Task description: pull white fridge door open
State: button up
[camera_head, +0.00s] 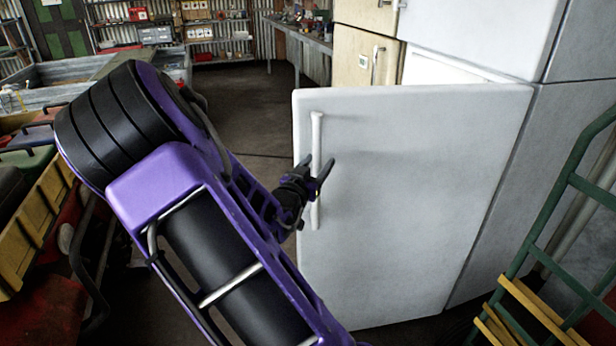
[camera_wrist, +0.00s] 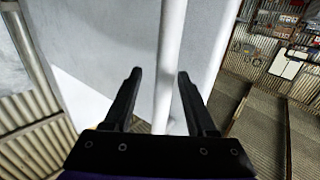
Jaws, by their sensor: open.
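The white fridge door (camera_head: 420,190) stands swung out from the white fridge body (camera_head: 556,150) in the head view, with a gap showing along its top. Its long white handle (camera_head: 316,135) runs upright near the door's left edge. My gripper (camera_head: 322,178) is at the middle of the handle, its fingers open on either side of it. In the wrist view the handle (camera_wrist: 170,60) passes between the two open fingertips (camera_wrist: 160,78), and the door face (camera_wrist: 205,55) lies behind it. Whether a finger touches the handle cannot be told.
A green ladder-like frame with yellow slats (camera_head: 530,290) stands close at the right. A cream fridge (camera_head: 358,60) is behind the door. Crates and a yellow box (camera_head: 30,235) line the left. Dark floor (camera_head: 245,110) is clear behind my arm.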

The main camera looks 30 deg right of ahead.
jog(key=p+v, duration=0.1)
jog(key=v, duration=1.6)
jog(key=shift+p, duration=0.4)
jog(key=shift+d, duration=0.1)
